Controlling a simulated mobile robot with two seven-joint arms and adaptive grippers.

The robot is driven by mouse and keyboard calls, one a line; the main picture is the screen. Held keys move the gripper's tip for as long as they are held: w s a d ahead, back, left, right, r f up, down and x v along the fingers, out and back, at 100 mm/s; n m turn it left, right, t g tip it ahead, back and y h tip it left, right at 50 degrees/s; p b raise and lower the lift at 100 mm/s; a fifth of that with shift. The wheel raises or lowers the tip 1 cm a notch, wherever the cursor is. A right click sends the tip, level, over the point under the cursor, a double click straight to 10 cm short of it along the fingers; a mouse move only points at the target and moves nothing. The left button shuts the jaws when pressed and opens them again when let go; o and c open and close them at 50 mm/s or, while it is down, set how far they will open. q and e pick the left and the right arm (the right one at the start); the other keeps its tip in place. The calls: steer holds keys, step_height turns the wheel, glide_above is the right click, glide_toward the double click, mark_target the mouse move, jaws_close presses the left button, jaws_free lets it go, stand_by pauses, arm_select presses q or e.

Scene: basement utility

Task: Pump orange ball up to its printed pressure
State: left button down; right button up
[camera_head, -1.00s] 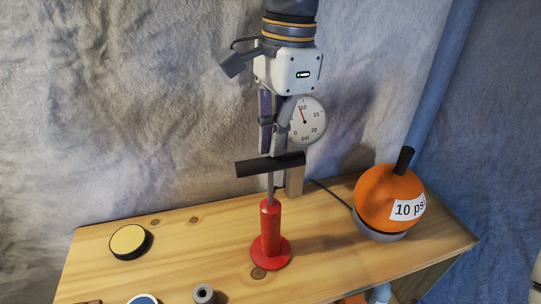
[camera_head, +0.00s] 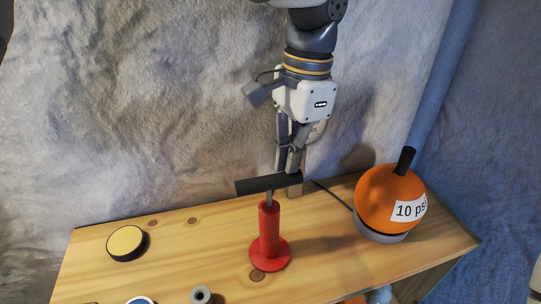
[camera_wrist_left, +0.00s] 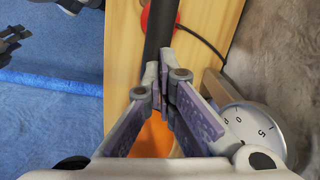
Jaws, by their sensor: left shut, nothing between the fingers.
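The orange ball (camera_head: 388,198), labelled "10 psi", sits on a grey ring base (camera_head: 379,234) at the right of the wooden bench. A black nozzle (camera_head: 404,160) stands in its top. The red pump (camera_head: 269,238) stands upright mid-bench, its black T-handle (camera_head: 252,186) raised on a short length of rod. My left gripper (camera_head: 288,172) is shut and empty, fingertips down at the handle's right part. The dial gauge (camera_head: 320,130) is mostly hidden behind it. The wrist view shows part of the gauge dial (camera_wrist_left: 250,128), the handle (camera_wrist_left: 158,40) and some orange. My right gripper is out of view.
A yellow-topped black disc (camera_head: 126,242) lies at the bench's left. A grey cylinder (camera_head: 201,295) and a partly cut-off round item (camera_head: 140,300) are at the front. A dark hose (camera_head: 332,193) runs toward the ball. Bare bench (camera_head: 185,240) lies left of the pump.

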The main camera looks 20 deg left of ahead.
arm_select(q)
steer(key=shift+r, duration=0.15)
step_height(320, 180, up, 12)
steer(key=shift+w+d, duration=0.4)
steer(key=shift+w, duration=0.05)
stand_by(0.7)
